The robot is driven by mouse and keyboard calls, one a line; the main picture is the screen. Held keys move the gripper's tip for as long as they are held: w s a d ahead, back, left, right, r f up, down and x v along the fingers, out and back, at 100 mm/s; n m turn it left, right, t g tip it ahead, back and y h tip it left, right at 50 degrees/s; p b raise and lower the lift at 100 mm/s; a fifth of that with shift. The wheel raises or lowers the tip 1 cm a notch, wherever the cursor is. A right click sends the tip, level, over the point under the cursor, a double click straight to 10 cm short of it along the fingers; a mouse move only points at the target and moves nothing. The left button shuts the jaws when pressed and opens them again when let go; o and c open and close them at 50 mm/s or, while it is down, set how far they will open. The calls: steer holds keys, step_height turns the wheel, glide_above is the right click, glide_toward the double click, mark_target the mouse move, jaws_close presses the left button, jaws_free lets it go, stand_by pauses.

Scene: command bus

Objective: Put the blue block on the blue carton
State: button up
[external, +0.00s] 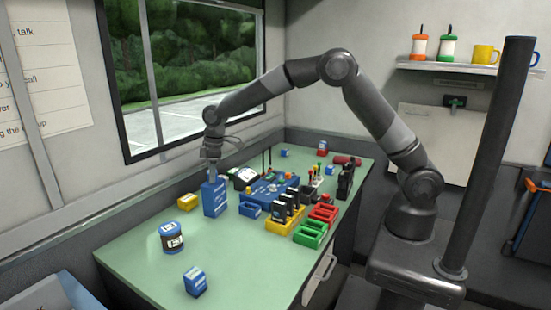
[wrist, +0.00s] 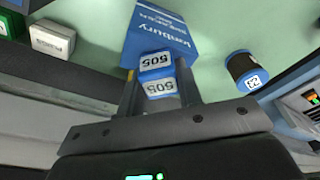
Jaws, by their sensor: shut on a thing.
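The blue block (wrist: 155,64), with white labels reading "505", sits between my gripper's two fingers in the wrist view. My gripper (wrist: 160,92) is shut on it. The blue carton (wrist: 160,35) lies just beyond the block in that view, partly covered by it. In the external view the blue carton (external: 214,199) stands upright on the green table, and my gripper (external: 213,172) points down right over its top. The block is too small there to make out, and I cannot tell whether it touches the carton.
A blue-and-black can (external: 172,238) and another small blue box (external: 195,281) stand on the front of the green table (external: 130,260). A blue tray (external: 272,188), yellow holder (external: 285,221) and red and green bins (external: 311,235) crowd the right. The window wall is close behind.

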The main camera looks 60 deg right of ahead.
steer(key=shift+f, duration=0.1)
steer(key=o, duration=1)
steer(key=shift+c, duration=0.2)
step_height(320, 180, up, 11)
steer(key=s+d, duration=0.1)
steer(key=s+d+r+m+t, duration=0.1)
steer(key=s+d+r+m, duration=0.1)
steer(key=s+d+r, duration=0.45)
steer(key=s+d+r+m+t, duration=0.1)
steer(key=s+d+r, duration=0.15)
steer(key=s, duration=0.35)
steer(key=s+d+r+m, duration=0.1)
steer(key=s+d+r, duration=0.1)
steer(key=s+d, duration=0.25)
steer(key=s+d+f+m, duration=0.1)
steer(key=s+d+f, duration=0.1)
steer(key=s, duration=0.5)
steer(key=s+d+f+m+t, duration=0.1)
steer(key=s+d+f+m, duration=0.1)
steer(key=s, duration=0.5)
steer(key=s+d+f+m+t+h, duration=0.1)
steer(key=s+d+f+m, duration=0.1)
steer(key=s, duration=0.6)
steer(key=shift+d, duration=0.75)
